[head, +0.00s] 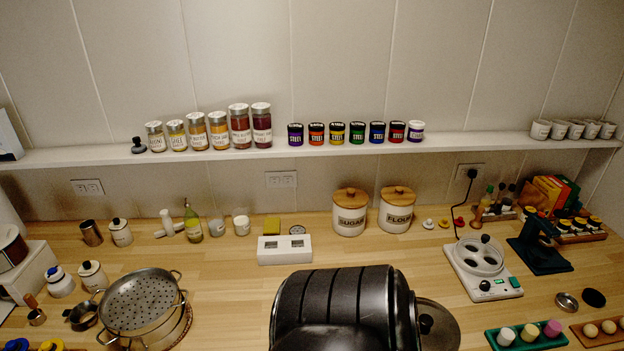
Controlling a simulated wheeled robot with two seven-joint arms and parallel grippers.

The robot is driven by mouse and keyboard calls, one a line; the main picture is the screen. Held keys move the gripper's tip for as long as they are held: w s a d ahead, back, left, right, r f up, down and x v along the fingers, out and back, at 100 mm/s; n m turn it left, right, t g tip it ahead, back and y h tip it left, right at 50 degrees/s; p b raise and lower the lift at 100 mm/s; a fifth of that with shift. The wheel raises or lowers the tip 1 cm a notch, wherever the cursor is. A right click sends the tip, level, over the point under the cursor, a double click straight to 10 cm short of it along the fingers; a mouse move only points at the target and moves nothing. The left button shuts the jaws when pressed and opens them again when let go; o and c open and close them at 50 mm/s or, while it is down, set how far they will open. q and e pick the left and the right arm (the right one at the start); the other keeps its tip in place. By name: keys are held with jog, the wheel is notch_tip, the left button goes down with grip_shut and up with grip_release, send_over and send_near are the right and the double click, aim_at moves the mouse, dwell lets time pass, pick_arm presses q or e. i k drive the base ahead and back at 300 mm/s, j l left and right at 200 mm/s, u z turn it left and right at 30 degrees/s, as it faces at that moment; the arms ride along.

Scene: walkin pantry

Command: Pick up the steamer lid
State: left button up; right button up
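A round grey metal lid (441,327) with a black knob lies at the front of the counter, right of centre. It looks like the steamer lid. Its left part is hidden behind a large dark rounded object (335,305), and its lower edge is cut off by the frame. A metal steamer pot (140,302) with a perforated insert and side handles stands at the front left on a woven mat.
A white appliance (480,265) with round wells stands right of the lid. A green tray (525,338) with small cups is at the front right. Sugar (349,213) and flour (396,211) canisters stand behind. Bare wood lies between steamer and dark object.

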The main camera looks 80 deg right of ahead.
aim_at(439, 330)
jog(key=z, duration=3.35)
jog(key=u, duration=2.05)
jog(key=z, duration=2)
jog(key=k+j, duration=0.15)
jog(key=k, duration=0.1)
